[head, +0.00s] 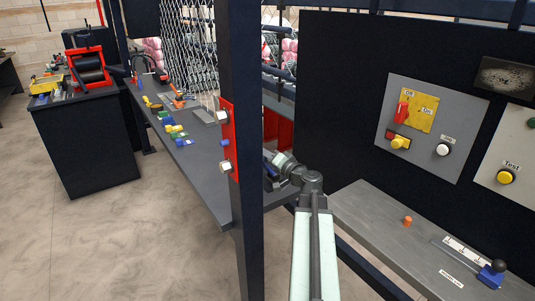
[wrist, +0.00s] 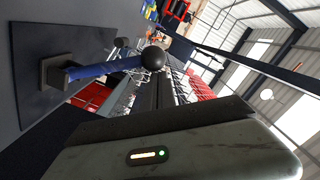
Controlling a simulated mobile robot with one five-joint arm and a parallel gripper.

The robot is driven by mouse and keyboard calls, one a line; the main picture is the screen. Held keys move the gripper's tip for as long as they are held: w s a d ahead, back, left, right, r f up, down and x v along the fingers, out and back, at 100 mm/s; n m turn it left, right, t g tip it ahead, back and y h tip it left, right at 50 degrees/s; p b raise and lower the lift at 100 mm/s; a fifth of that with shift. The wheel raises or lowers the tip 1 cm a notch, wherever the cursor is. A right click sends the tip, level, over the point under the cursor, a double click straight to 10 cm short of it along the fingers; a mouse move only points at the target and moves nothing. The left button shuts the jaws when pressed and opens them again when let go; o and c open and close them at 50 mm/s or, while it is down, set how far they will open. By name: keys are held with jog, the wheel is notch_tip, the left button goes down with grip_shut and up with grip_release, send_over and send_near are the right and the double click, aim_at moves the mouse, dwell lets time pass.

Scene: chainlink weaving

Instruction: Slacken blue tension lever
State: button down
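In the wrist view a blue lever (wrist: 103,68) with a black ball knob (wrist: 154,58) stands out from a dark square base on a dark panel. My gripper (head: 277,162) is at the end of my arm in the head view, partly hidden behind the dark post. In the wrist view its grey body fills the bottom, and the knob lies beyond it, apparently apart from it. The fingers are too dark to tell whether they are open or shut. The head view also shows a blue slider lever (head: 491,274) with a black knob beside a white scale at the lower right.
A dark upright post (head: 244,130) with a red bracket (head: 229,140) stands in front of my gripper. A long grey table (head: 205,160) with coloured small parts lies left. A switch panel (head: 425,125) stands right, above a grey shelf (head: 380,225) with an orange peg (head: 407,221).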

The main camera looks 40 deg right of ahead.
jog(key=shift+a+f, duration=0.15)
jog(key=shift+a, duration=0.15)
jog(key=shift+s, duration=0.1)
jog(key=shift+d, duration=0.1)
